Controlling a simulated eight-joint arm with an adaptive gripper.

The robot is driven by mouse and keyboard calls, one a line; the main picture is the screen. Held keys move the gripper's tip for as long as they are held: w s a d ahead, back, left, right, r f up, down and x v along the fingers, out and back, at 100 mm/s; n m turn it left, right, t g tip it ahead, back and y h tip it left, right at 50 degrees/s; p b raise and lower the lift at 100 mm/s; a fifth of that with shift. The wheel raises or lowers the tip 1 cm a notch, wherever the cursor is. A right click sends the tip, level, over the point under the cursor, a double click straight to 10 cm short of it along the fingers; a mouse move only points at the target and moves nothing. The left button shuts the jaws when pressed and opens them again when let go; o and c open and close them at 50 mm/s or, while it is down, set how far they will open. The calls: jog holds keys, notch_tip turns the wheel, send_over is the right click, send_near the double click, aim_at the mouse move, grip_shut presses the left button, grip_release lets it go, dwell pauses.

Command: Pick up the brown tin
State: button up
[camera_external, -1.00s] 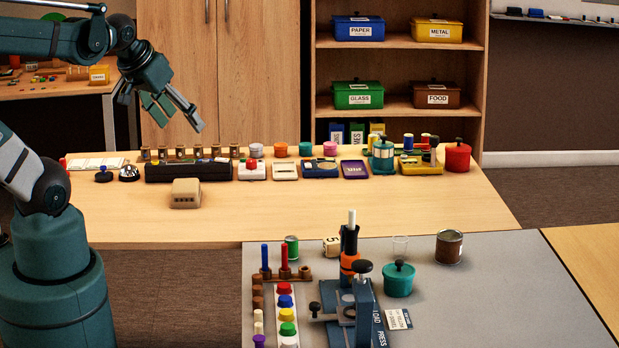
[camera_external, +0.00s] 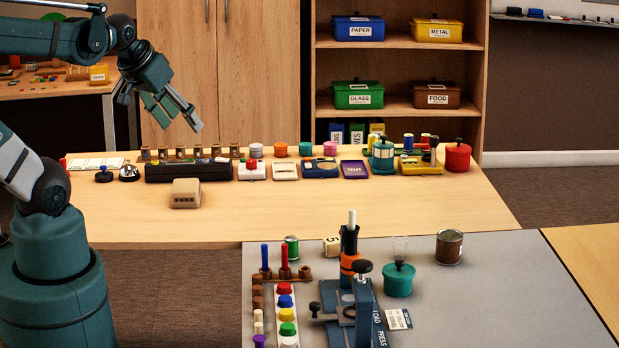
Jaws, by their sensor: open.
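The brown tin (camera_external: 449,247) stands upright on the grey-topped table (camera_external: 510,300), near its far edge and right of the teal lidded pot. It has a pale label on its right side. My gripper (camera_external: 178,116) is open and empty at the upper left, in front of the wooden cabinet doors. It is high up and far to the left of the tin, touching nothing.
The teal pot (camera_external: 398,280) and a clear cup (camera_external: 400,247) stand left of the tin. A blue press (camera_external: 363,310), a green tin (camera_external: 291,248) and colored pieces fill the grey table's left part. The wooden table (camera_external: 340,212) behind holds a row of items. The grey table's right side is clear.

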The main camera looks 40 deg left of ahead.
jog(key=shift+w+d, duration=0.1)
dwell(0.3)
jog(key=w+d+n+g+h, duration=0.1)
jog(key=w+d+n+h, duration=0.3)
jog(key=w+d, duration=0.85)
jog(key=n+g+h+p, duration=0.25)
jog(key=n+h, duration=0.35)
jog(key=n, duration=0.5)
send_over(440, 232)
jog(key=s+a, duration=0.2)
jog(key=a, duration=1.2)
notch_tip(440, 232, down, 13)
jog(key=shift+w+d+f+n+g+h, duration=0.35)
jog(key=shift+d+f+n+h, duration=0.3)
jog(key=shift+d+f, duration=1.2)
jog(key=shift+w+d+f+n+g+h, duration=0.35)
jog(key=shift+d+f+n+h, duration=0.3)
jog(key=shift+d+f, duration=1.2)
jog(key=shift+w+d+f+n+g+h, duration=0.2)
jog(key=shift+d+f+n+g+h, duration=0.5)
jog(key=shift+f, duration=1.95)
jog(key=shift+d+t, duration=0.25)
jog(key=shift+d, duration=0.05)
